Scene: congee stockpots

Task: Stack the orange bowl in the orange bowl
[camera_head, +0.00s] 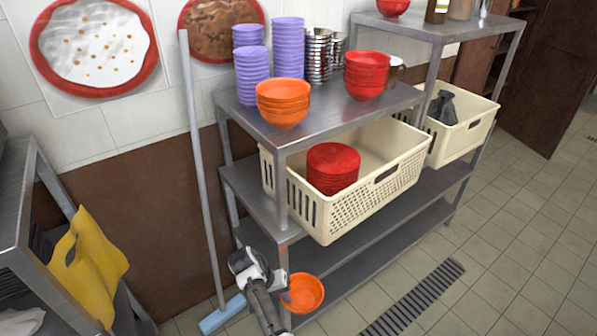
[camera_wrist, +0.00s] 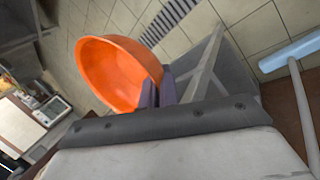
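My gripper (camera_head: 286,297) is low in front of the shelf's near end, shut on the rim of an orange bowl (camera_head: 305,294). In the wrist view the fingers (camera_wrist: 157,92) pinch the right edge of this bowl (camera_wrist: 112,72), which looks tilted there and empty. In the head view the bowl hangs below the shelf's lower levels, over the floor. A stack of orange bowls (camera_head: 283,103) stands upright on the near left corner of the shelf's upper level. The stack is not in the wrist view.
Purple bowl stacks (camera_head: 288,48), metal cups (camera_head: 319,55) and red bowls (camera_head: 366,74) stand on the metal shelf (camera_head: 338,122). A cream crate (camera_head: 345,208) with red dishes (camera_head: 333,167) sits below. Floor is open at right.

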